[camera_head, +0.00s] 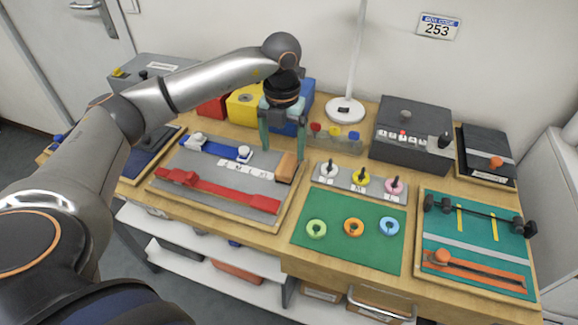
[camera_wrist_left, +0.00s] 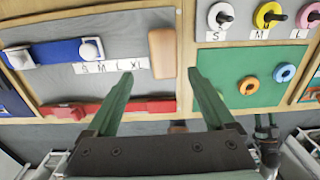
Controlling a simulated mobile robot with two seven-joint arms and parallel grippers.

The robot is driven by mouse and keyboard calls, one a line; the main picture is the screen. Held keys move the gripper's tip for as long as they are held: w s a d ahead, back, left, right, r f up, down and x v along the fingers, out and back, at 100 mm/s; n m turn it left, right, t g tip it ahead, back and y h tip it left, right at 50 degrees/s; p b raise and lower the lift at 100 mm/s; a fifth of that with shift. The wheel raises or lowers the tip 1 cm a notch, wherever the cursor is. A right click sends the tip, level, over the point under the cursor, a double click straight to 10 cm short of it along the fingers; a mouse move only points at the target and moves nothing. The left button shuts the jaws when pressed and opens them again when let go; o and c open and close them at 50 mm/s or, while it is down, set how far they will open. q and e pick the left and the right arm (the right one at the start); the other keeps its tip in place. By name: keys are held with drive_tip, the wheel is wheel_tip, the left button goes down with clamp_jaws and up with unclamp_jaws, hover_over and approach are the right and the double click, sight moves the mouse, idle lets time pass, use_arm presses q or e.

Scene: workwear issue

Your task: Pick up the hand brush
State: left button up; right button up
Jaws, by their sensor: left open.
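The hand brush appears to be the tan wooden block (camera_head: 287,167) at the right end of the grey board. It also shows in the wrist view (camera_wrist_left: 162,57), lying lengthwise just beyond the fingertips. No bristles are visible. My left gripper (camera_head: 283,151) is open and empty, pointing down above the brush. In the wrist view its green fingers (camera_wrist_left: 160,74) stand apart, with the brush lined up between them. I cannot tell the exact height of the fingertips over it.
The grey board (camera_head: 215,180) beside the brush carries a blue slider (camera_head: 222,149) and a red slider (camera_head: 218,191). A peg rack (camera_head: 345,187) and green mat (camera_head: 335,243) with rings lie to the right. Coloured bins (camera_head: 245,104) and a lamp base (camera_head: 345,112) stand behind.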

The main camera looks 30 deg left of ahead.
sight(286, 166)
use_arm(q)
drive_tip(key=shift+d+f+p, duration=0.2)
drive_tip(key=shift+f+p, duration=0.05)
drive_tip(key=shift+f, duration=1.55)
drive_tip(key=shift+d+f+p, duration=0.15)
drive_tip(key=shift+f+p, duration=0.1)
drive_tip(key=shift+f, duration=1.5)
clamp_jaws()
